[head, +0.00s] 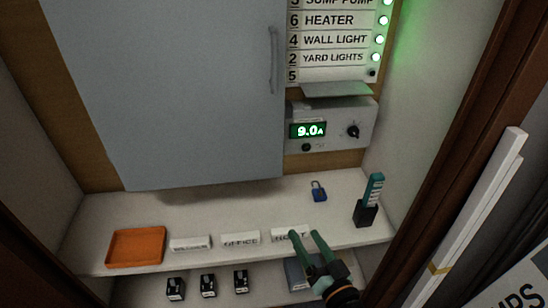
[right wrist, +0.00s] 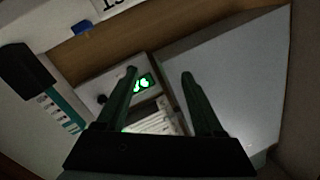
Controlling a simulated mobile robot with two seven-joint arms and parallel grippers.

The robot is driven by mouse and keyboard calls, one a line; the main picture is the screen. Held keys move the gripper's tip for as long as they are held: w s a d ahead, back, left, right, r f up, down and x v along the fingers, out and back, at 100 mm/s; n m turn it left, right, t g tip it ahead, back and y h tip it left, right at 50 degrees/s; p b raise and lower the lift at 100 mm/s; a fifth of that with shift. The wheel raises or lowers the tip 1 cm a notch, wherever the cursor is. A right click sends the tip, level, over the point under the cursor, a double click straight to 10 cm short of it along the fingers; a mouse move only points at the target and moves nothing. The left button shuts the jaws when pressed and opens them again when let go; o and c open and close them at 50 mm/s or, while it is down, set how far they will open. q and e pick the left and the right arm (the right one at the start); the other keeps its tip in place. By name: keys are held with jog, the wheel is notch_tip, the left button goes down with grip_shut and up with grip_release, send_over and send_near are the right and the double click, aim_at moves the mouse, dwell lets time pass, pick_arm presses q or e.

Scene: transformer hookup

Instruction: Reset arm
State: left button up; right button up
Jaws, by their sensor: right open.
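My right gripper (head: 306,247) is low in the head view, in front of the shelf's front edge. Its two green fingers are apart with nothing between them. In the right wrist view the open fingers (right wrist: 160,85) point toward the meter box (right wrist: 90,95). In the head view the meter box (head: 362,128) reads 9.0 A and has a black knob. My left gripper is in neither view.
The shelf (head: 210,210) holds an orange tray (head: 136,247), white labels including OFFICE (head: 240,238), a blue padlock (head: 319,191) and a teal tool in a black holder (head: 367,212). A grey cabinet door (head: 195,90) stands behind. White strips (head: 480,210) lean at right.

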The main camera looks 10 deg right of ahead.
jog(key=shift+s+f, duration=0.1)
jog(key=s+f+n+g+p, duration=0.1)
jog(key=s+f+n+g, duration=0.5)
jog(key=s+f, duration=0.7)
notch_tip(320, 180, down, 2)
jog(key=shift+s+a+f+g, duration=0.25)
jog(key=shift+s+a+g, duration=0.15)
jog(key=shift+g, duration=0.7)
jog(key=shift+o, duration=0.2)
jog(key=shift+w, duration=0.1)
dwell(1.5)
